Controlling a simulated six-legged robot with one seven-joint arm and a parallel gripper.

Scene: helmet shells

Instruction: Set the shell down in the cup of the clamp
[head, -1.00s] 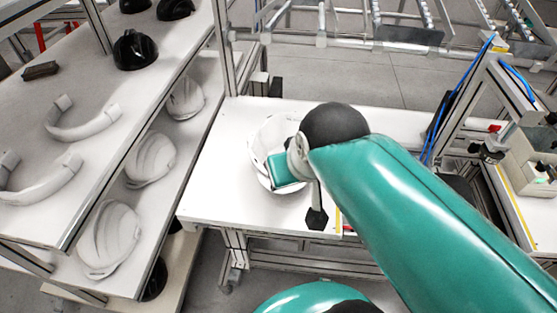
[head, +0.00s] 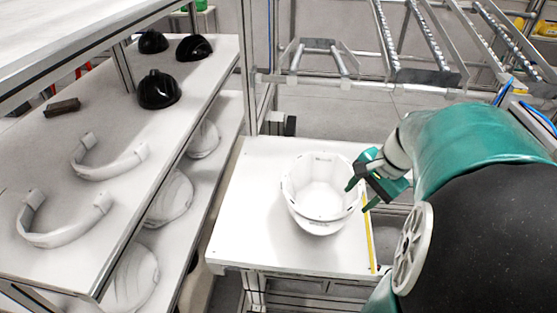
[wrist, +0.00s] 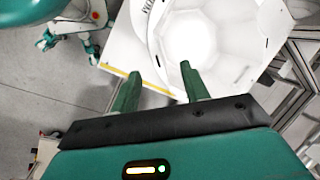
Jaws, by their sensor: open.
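The white helmet shell (head: 318,178) stands on the work table with its hollow side up. Its inside also shows at the top of the wrist view (wrist: 212,40). A rounded white part shows below its rim; I cannot tell whether this is the shell's own wall or the clamp's cup, and I cannot make out the clamp. My gripper (head: 358,196) is open and empty at the shell's right side. In the wrist view its two fingers (wrist: 160,72) appear on either side of the shell's rim line; contact is unclear.
The white table (head: 250,215) is bare left of the shell, with a yellow strip (head: 370,240) along its right. A shelf at left holds white curved bands (head: 65,225), black helmets (head: 158,90) and, below, more white shells (head: 170,198). A metal rail frame (head: 330,80) stands behind.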

